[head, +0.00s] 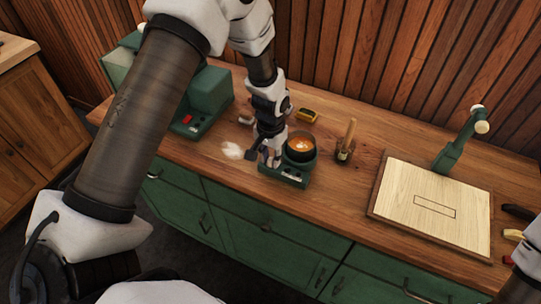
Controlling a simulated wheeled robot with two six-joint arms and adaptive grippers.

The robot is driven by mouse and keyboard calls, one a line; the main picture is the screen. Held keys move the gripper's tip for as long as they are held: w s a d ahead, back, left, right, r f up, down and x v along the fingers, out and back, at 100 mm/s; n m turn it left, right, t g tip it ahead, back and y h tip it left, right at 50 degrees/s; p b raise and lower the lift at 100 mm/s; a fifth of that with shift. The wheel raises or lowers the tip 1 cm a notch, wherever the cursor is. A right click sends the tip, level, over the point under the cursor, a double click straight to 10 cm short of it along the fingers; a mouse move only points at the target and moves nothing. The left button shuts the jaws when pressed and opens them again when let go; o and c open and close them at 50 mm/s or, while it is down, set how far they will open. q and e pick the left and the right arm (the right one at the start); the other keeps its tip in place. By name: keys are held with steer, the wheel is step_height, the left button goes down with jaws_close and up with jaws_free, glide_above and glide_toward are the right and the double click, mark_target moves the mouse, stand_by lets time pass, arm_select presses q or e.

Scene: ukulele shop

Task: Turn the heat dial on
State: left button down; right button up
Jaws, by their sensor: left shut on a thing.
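A small green heater (288,178) stands near the front edge of the wooden counter. A round dark pot (301,147) with orange-brown liquid sits on top of it. My left gripper (270,160) points down at the heater's left front, beside the pot. It is shut on the heat dial, which is mostly hidden by the fingers. The dial's setting cannot be read. A small pale mark (293,178) shows on the heater's front. At the right edge only part of my right arm shows, with no gripper visible.
A larger green machine (207,95) stands behind on the left. A white patch (232,150) lies left of the gripper. A wooden-handled tool (348,138) stands right of the pot. A pale board (435,205) and a green lamp-like stand (452,150) are further right.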

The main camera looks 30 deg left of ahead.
arm_select(q)
steer(key=m, duration=0.4)
steer(key=shift+s+f+m, duration=0.2)
steer(key=shift+m, duration=0.1)
steer(key=shift+m+p, duration=0.3)
steer(key=shift+m, duration=2.3)
steer(key=shift+f, duration=0.1)
steer(key=c, duration=0.9)
jaws_free()
steer(key=shift+w, duration=0.1)
steer(key=shift+w+d, duration=0.1)
steer(key=shift+w, duration=0.05)
steer(key=shift+r, duration=0.2)
